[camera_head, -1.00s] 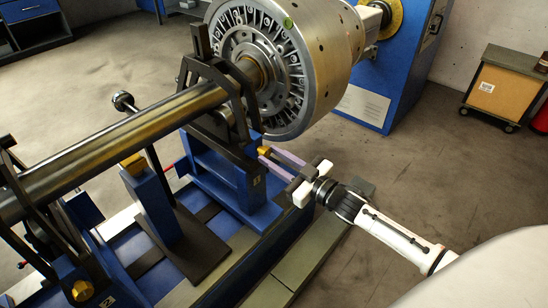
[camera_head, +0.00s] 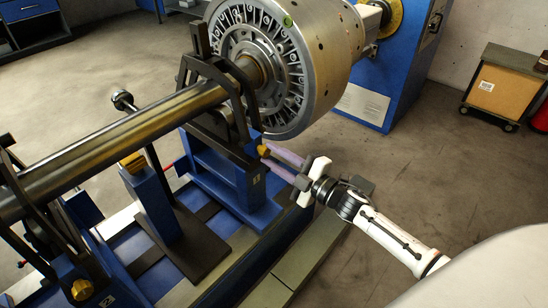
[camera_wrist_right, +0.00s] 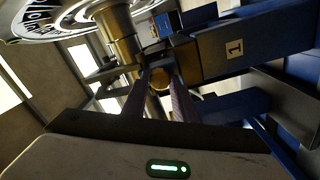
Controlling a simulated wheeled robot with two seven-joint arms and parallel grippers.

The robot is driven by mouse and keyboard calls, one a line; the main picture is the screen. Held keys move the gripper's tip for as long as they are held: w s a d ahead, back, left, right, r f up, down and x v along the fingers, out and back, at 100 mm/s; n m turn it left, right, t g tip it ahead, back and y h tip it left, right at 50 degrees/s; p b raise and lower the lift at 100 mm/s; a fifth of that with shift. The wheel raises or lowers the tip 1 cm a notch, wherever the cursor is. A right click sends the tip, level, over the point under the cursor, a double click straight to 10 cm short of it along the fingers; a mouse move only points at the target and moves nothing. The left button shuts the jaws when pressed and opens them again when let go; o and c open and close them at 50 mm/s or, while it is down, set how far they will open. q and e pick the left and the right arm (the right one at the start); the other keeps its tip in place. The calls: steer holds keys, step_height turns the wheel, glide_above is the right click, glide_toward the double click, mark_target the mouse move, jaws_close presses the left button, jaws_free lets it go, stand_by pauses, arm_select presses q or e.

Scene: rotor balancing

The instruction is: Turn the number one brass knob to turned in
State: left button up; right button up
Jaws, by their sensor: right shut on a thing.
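The number one brass knob (camera_head: 264,150) sits on the side of the blue pedestal (camera_head: 236,190) with the "1" label, below the large rotor. It also shows in the right wrist view (camera_wrist_right: 161,79), between my fingers. My right gripper (camera_head: 267,154) reaches in from the right and is shut on this knob, one finger on each side. In the right wrist view the two fingers (camera_wrist_right: 158,92) run up to the knob, and the "1" label is to its right. The fingers partly cover the knob. My left gripper is not in view.
A long steel shaft (camera_head: 110,148) runs from the rotor (camera_head: 318,65) to the lower left. The number two brass knob (camera_head: 82,290) is at the lower left. A blue cabinet (camera_head: 400,75) stands behind the rotor. The floor right of my arm is clear up to a cart (camera_head: 500,88).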

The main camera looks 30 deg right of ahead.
steer(key=n+b, duration=0.1)
steer(key=n, duration=0.2)
steer(key=shift+n, duration=1.5)
steer(key=shift+n+b, duration=0.45)
steer(key=shift+n, duration=0.25)
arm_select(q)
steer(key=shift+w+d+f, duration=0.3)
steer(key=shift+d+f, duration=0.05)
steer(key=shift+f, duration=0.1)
arm_select(e)
steer(key=o, duration=1.1)
steer(key=shift+c, duration=0.2)
